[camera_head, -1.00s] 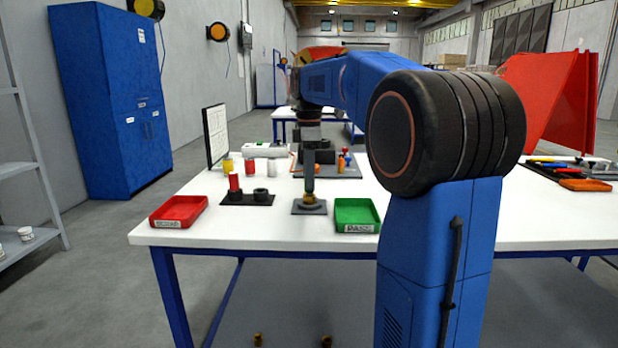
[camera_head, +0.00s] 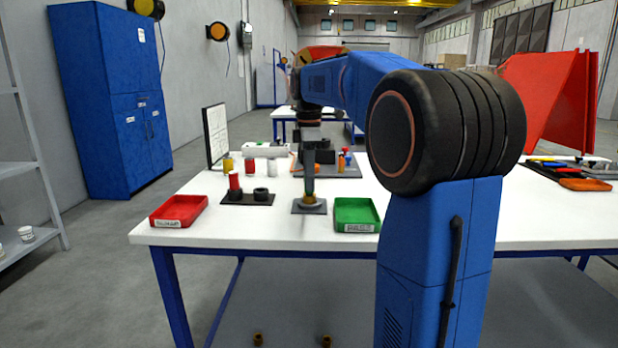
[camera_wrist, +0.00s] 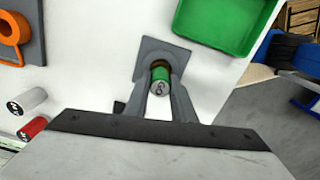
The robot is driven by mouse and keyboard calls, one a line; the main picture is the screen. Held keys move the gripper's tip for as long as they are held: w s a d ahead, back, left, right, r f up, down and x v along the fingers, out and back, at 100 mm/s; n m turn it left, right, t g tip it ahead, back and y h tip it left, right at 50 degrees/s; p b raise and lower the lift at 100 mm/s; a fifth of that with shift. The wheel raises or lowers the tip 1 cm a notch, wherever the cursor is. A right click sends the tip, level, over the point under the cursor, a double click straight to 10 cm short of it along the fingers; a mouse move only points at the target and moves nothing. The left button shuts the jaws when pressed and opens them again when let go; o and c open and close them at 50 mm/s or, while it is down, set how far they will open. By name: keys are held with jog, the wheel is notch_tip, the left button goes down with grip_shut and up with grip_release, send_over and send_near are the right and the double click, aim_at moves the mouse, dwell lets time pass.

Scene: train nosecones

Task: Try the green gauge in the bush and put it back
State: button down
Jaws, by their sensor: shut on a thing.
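My gripper (camera_wrist: 160,88) is shut on the green gauge (camera_wrist: 160,76), a green cylinder whose grey, marked end faces the wrist camera. The gauge is lined up with the brass bush (camera_wrist: 158,64), which sits on a small grey plate (camera_wrist: 174,50). Its lower end is hidden at the bush, so I cannot tell how deep it reaches. In the head view my gripper (camera_head: 309,188) points straight down over the bush (camera_head: 309,200) on its plate (camera_head: 300,209), near the table's front edge.
A black stand (camera_head: 234,199) left of the plate holds a red gauge (camera_head: 234,182) and has an empty-looking round holder (camera_head: 260,194). A red tray (camera_head: 178,212) lies farther left. A green tray (camera_head: 357,213) is close on the right. Yellow, red and white cylinders (camera_head: 249,166) stand behind.

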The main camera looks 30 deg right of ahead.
jog(key=shift+f, duration=0.35)
dwell(1.1)
jog(key=shift+r, duration=0.1)
jog(key=shift+r, duration=3.65)
